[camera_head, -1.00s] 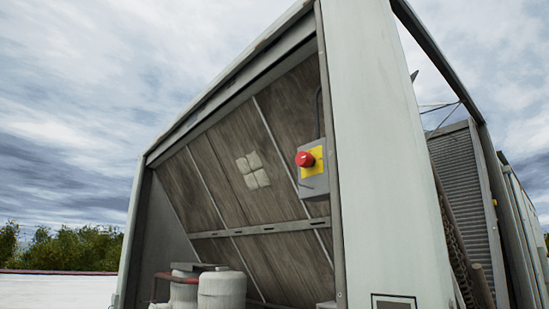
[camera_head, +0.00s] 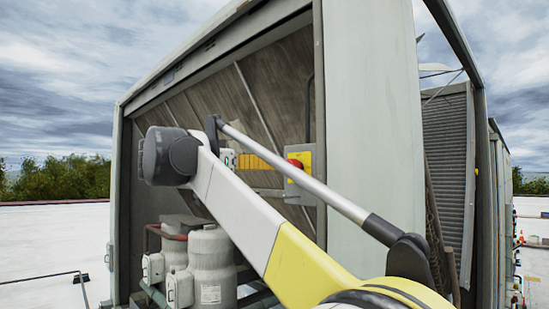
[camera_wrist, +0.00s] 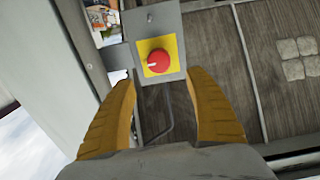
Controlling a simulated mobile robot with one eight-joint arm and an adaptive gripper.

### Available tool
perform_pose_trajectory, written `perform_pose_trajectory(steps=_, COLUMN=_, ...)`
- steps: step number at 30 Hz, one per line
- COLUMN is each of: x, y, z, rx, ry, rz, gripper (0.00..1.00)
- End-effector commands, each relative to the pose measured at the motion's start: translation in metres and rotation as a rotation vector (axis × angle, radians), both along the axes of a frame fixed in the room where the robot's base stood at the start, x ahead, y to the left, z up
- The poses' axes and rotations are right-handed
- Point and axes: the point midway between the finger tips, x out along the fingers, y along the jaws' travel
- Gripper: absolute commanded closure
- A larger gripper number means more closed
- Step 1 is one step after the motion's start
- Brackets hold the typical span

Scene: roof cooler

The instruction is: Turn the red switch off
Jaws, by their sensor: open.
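The red switch (camera_wrist: 158,62) is a round red knob on a yellow plate, mounted on a grey box (camera_wrist: 157,30). A small white mark shows on the knob's left side in the wrist view. In the head view the red switch (camera_head: 295,163) shows just above my arm's silver rod, partly covered by it. My gripper (camera_wrist: 160,80) is open, with its ribbed yellow fingers spread to either side below the knob in the wrist view. Nothing is between them. In the head view my gripper's yellow fingers (camera_head: 258,162) show left of the switch, partly behind my arm.
The cooler's pale post (camera_head: 370,100) stands just right of the switch box. Slanted brown panels (camera_head: 270,85) lie behind. White tanks (camera_head: 212,265) stand low in the opening. A conduit runs up from the box. Open white roof (camera_head: 50,235) lies to the left.

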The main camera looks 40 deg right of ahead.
Motion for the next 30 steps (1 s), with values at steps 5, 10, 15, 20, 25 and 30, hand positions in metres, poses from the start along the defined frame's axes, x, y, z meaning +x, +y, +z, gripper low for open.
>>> perform_pose_trajectory(steps=5, x=0.001, y=-0.036, z=0.000, rx=0.002, ry=0.002, rz=-0.004, gripper=0.37)
perform_pose_trajectory(steps=10, x=0.003, y=-0.069, z=0.000, rx=0.002, ry=0.003, rz=-0.004, gripper=0.37)
perform_pose_trajectory(steps=15, x=0.005, y=-0.089, z=-0.001, rx=0.003, ry=0.003, rz=-0.003, gripper=0.37)
perform_pose_trajectory(steps=20, x=0.006, y=-0.096, z=-0.002, rx=0.003, ry=0.003, rz=0.000, gripper=0.37)
perform_pose_trajectory(steps=25, x=0.006, y=-0.096, z=-0.002, rx=0.003, ry=0.003, rz=0.000, gripper=0.37)
perform_pose_trajectory(steps=30, x=0.006, y=-0.096, z=-0.002, rx=0.003, ry=0.003, rz=0.000, gripper=0.72)
